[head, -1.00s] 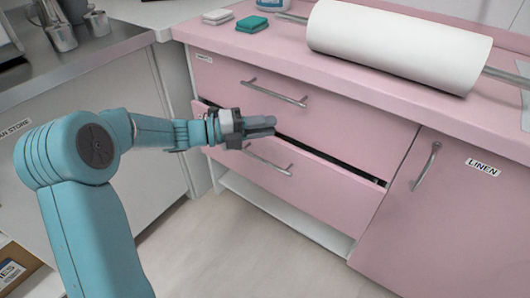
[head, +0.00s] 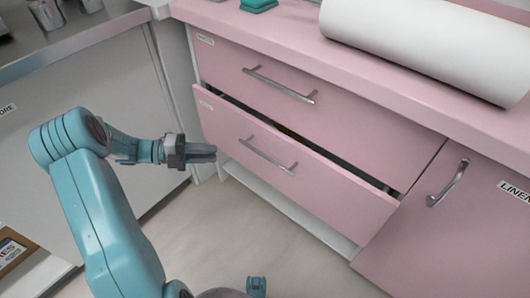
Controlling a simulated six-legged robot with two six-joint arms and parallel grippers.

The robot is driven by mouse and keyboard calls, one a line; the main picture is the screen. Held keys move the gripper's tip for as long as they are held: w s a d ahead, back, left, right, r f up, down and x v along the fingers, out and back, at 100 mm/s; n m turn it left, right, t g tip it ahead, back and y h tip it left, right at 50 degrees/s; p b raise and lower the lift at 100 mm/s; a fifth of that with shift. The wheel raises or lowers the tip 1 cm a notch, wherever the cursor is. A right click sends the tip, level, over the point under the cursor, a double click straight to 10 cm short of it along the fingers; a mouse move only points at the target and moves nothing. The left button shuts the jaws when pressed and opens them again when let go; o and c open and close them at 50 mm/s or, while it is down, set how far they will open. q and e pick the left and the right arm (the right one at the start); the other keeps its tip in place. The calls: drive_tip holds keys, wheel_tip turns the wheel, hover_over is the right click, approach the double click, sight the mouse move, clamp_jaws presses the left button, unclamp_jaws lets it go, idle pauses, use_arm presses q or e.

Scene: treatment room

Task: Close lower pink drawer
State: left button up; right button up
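The lower pink drawer (head: 290,180) stands partly open, with a dark gap along its top edge below the upper drawer. Its silver bar handle (head: 266,157) is at the middle of its front. My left gripper (head: 214,153) is in front of the drawer's left part, to the left of the handle. Its fingers look closed together with nothing between them. I cannot tell whether the fingertips touch the drawer front.
The upper pink drawer (head: 300,105) is shut beneath the pink countertop (head: 300,38), which bears a large white paper roll (head: 425,45). A pink linen cupboard (head: 440,235) stands at the right. A grey-topped unit (head: 80,60) is at the left.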

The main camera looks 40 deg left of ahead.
sight(264, 156)
use_arm(q)
drive_tip(key=b+x, duration=0.4)
drive_tip(key=x, duration=1.2)
drive_tip(key=shift+s+f, duration=0.1)
clamp_jaws()
